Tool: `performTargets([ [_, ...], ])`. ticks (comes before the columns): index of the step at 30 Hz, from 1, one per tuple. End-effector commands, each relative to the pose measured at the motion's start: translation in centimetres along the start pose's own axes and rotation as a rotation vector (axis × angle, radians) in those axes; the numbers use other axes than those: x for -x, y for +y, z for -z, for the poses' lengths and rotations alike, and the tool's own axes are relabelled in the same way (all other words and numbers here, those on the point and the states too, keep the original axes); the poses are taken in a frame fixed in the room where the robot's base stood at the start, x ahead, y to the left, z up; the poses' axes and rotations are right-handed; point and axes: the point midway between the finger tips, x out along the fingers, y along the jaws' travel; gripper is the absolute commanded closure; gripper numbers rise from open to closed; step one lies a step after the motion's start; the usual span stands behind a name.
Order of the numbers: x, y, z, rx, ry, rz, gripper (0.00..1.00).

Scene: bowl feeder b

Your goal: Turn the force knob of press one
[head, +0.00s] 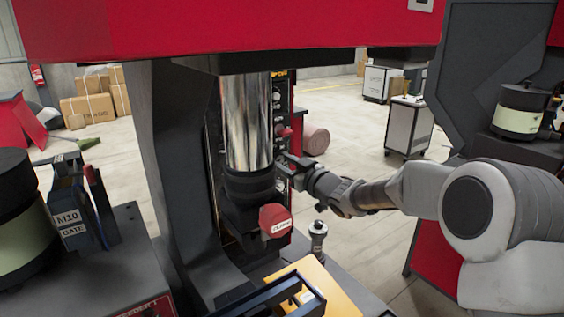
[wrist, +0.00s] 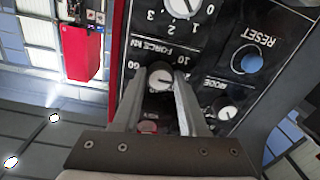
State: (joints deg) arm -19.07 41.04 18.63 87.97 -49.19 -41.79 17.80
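The force knob (wrist: 160,77) is a small round pale knob under the label "FORCE kN" on a black control panel (wrist: 205,75) in the wrist view. The scale marks 10 and 60 show beside it. My gripper (wrist: 161,80) has one finger on each side of the knob, with no clear gap, and looks shut on it. In the head view my gripper (head: 284,168) reaches from the right to the panel (head: 281,100) behind the press's shiny ram (head: 247,120). The knob itself cannot be made out there.
In the wrist view, a numbered dial (wrist: 184,5), a blue RESET button (wrist: 247,60) and a mode knob (wrist: 227,112) lie close around. In the head view, a red labelled part (head: 275,218) and a small post (head: 318,238) stand below my gripper. Open floor lies behind.

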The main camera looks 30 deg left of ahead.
Motion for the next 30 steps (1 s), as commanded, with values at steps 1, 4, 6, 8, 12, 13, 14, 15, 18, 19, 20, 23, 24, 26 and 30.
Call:
performTargets([
  [1,0.0,-0.02,0.01,0.0,0.0,0.0,0.88],
  [4,0.01,-0.03,0.01,0.0,0.0,0.001,1.0],
  [6,0.01,-0.03,0.01,0.0,0.0,0.001,1.0],
  [8,0.01,-0.03,0.02,-0.001,0.0,0.001,1.0],
  [12,0.0,-0.03,0.06,-0.019,0.001,0.001,1.0],
  [13,0.0,-0.03,0.08,-0.027,0.001,0.001,1.0],
  [14,0.0,-0.03,0.09,-0.036,0.001,0.001,1.0],
  [15,0.0,-0.01,0.11,-0.051,0.002,0.001,1.0],
  [18,0.03,0.08,0.18,-0.101,0.003,0.0,1.0],
  [19,0.02,0.06,0.21,-0.121,0.004,0.0,1.0],
  [20,0.01,0.05,0.23,-0.141,0.005,0.0,1.0],
  [23,0.03,0.1,0.2,-0.219,0.007,-0.001,1.0],
  [24,0.03,0.11,0.2,-0.252,0.008,-0.001,1.0],
  [26,0.02,0.09,0.24,-0.304,0.01,-0.001,1.0],
  [30,0.03,0.1,0.16,-0.426,0.013,-0.002,1.0],
])
